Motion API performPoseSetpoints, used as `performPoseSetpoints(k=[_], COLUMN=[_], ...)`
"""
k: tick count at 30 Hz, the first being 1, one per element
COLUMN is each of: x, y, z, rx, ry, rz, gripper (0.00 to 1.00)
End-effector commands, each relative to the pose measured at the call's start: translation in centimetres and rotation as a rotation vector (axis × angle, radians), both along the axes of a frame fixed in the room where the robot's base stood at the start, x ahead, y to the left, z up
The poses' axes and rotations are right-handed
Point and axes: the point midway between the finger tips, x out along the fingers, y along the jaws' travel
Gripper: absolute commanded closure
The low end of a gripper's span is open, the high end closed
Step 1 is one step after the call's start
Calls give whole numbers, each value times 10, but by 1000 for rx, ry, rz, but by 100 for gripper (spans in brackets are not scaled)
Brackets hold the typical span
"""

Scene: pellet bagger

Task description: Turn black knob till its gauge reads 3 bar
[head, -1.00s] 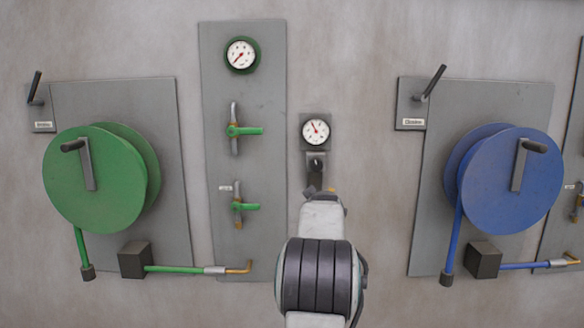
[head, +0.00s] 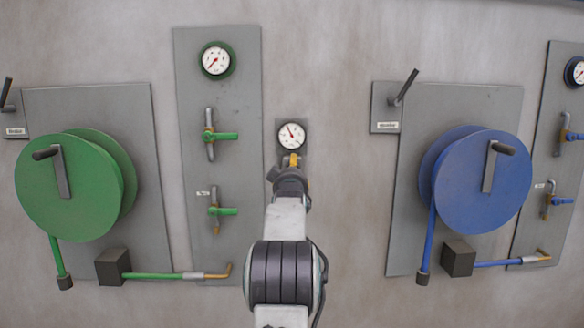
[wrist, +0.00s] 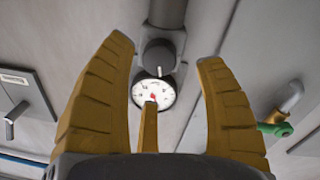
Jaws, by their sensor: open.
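The round black knob (wrist: 158,57) shows in the wrist view between my finger tips, with a short white mark on its rim. In the head view my gripper hides it. The white gauge (head: 291,136) sits just above my gripper, its needle pointing up and left; its numbers are too small to read. In the wrist view the gauge (wrist: 168,91) is partly covered by my middle finger. My gripper (head: 291,161) has yellow fingers and points at the wall. In the wrist view my gripper (wrist: 165,48) is open, a finger on each side of the knob; contact cannot be told.
A green reel (head: 70,190) is at left and a blue reel (head: 475,185) at right. A grey panel left of the gauge bears a green-rimmed gauge (head: 215,61) and green valve handles (head: 222,136). Bare wall lies between the small gauge and the blue reel's panel.

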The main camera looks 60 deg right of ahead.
Motion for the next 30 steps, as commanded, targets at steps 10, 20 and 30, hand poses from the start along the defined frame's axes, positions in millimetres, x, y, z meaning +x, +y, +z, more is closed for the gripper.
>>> performPoseSetpoints(k=[10, 20, 30], x=[16, 22, 22], y=[-30, -40, -40], z=[2, 0, 0], rx=[1, 1, 1], ry=[0, 0, 0], rz=[0, 0, 0], gripper=[35, 35, 37])
